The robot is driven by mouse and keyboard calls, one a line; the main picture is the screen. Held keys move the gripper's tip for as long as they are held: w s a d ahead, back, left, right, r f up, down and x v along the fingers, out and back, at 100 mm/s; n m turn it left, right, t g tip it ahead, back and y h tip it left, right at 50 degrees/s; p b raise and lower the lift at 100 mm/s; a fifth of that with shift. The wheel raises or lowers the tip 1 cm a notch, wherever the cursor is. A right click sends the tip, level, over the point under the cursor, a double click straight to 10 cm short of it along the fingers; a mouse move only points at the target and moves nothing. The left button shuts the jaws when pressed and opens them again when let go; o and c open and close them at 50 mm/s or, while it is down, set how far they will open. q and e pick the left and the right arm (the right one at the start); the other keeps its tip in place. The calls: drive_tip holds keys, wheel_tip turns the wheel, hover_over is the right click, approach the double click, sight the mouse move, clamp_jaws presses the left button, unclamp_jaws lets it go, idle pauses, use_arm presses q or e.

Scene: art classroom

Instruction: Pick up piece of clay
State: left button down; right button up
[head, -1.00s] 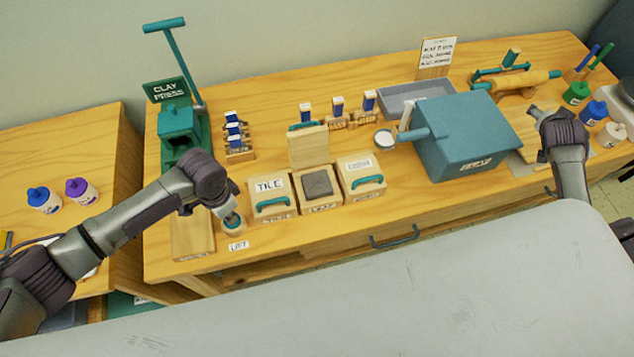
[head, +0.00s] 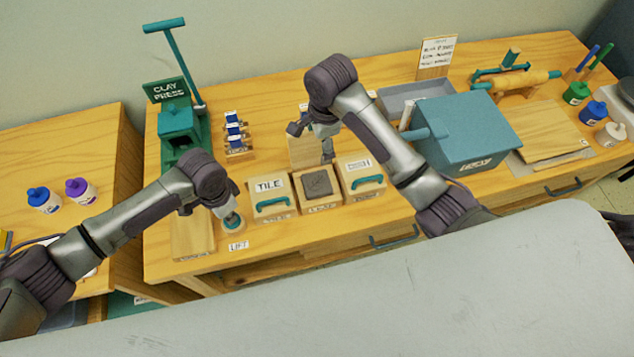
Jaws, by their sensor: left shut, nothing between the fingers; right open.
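A dark grey square slab, which looks like the piece of clay (head: 318,183), lies in the middle wooden box (head: 321,206), whose lid (head: 303,152) stands raised behind it. My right gripper (head: 325,148) is open, hanging over the far side of that box by the raised lid, apart from the clay; its fingers are small and partly blocked by its wrist. My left gripper (head: 231,217) is shut and empty, pointing down at a round teal button (head: 233,226) behind the LIFT label (head: 238,245).
Closed boxes with teal handles, the TILE box (head: 270,196) and another (head: 361,178), flank the middle box. A green clay press (head: 178,125) stands at the back left. A large blue-grey box (head: 468,135) stands to the right. A wooden board (head: 550,130) lies bare beyond it.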

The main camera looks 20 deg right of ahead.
drive_tip(key=s+a+g, duration=0.1)
drive_tip(key=s+a, duration=0.1)
drive_tip(key=s, duration=0.1)
hover_over(317, 182)
drive_tip(key=shift+m+h, duration=0.3)
drive_tip(key=shift+m, duration=0.1)
drive_tip(key=f, duration=0.6)
drive_tip(key=shift+w+d+f, duration=0.1)
drive_tip(key=shift+d+f, duration=0.1)
drive_tip(key=f, duration=0.5)
drive_tip(key=shift+s+a+f, duration=0.1)
drive_tip(key=shift+s+a, duration=0.1)
drive_tip(key=c, duration=1)
